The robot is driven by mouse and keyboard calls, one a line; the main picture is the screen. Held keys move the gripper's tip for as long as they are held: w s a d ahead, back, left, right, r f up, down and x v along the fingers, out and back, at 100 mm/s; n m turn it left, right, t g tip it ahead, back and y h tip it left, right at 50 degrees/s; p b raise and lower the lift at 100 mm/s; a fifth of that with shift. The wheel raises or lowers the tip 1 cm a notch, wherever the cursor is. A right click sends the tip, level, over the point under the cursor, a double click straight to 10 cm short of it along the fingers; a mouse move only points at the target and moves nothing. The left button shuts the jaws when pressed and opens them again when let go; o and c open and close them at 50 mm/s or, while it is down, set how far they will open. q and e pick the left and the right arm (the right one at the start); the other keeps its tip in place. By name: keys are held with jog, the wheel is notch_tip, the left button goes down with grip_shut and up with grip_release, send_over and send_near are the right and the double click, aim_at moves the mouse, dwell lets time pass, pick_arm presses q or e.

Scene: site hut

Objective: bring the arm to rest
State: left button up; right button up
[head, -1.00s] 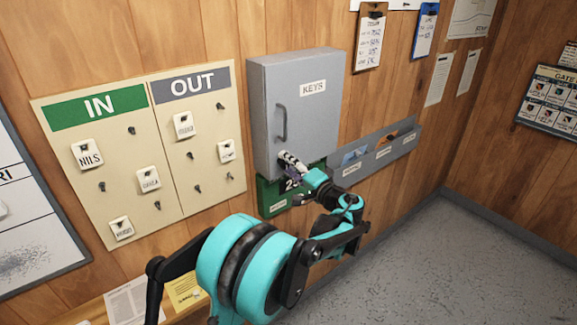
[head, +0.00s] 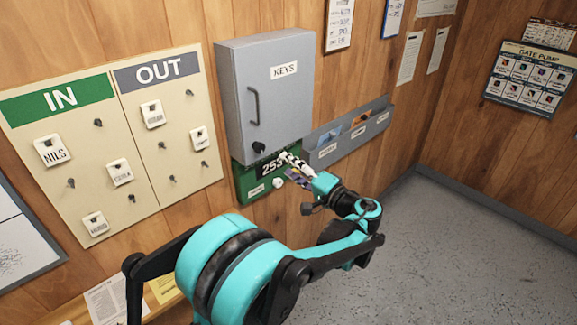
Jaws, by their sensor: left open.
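My left arm reaches up from the bottom middle in the head view. My left gripper (head: 290,168) is open with nothing visible between its fingers. It is in front of the green panel (head: 247,187) showing "253", just below the grey KEYS cabinet (head: 274,105). Its fingers hide part of the panel. I cannot tell whether they touch it. The cabinet door is shut, with a dark handle (head: 254,105) and a dark knob (head: 259,147) low on its front. My right gripper is out of view.
An IN/OUT board (head: 114,137) with name tags on pegs hangs left of the cabinet. A grey wall rack (head: 347,137) with papers is close to the right of my gripper. A shelf with papers (head: 117,300) runs below. Bare floor (head: 450,250) is free at right.

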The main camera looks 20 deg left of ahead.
pick_arm(q)
jog(key=s+a+f+g+h, duration=0.1)
jog(key=s+f+h, duration=0.7)
jog(key=s, duration=0.4)
jog(key=s+d+f+n+t+h+b, duration=0.1)
jog(key=s+d+f+h, duration=0.6)
jog(key=s+d, duration=0.4)
jog(key=shift+s+h, duration=0.55)
jog(key=shift+h, duration=0.25)
jog(key=shift+f, duration=0.1)
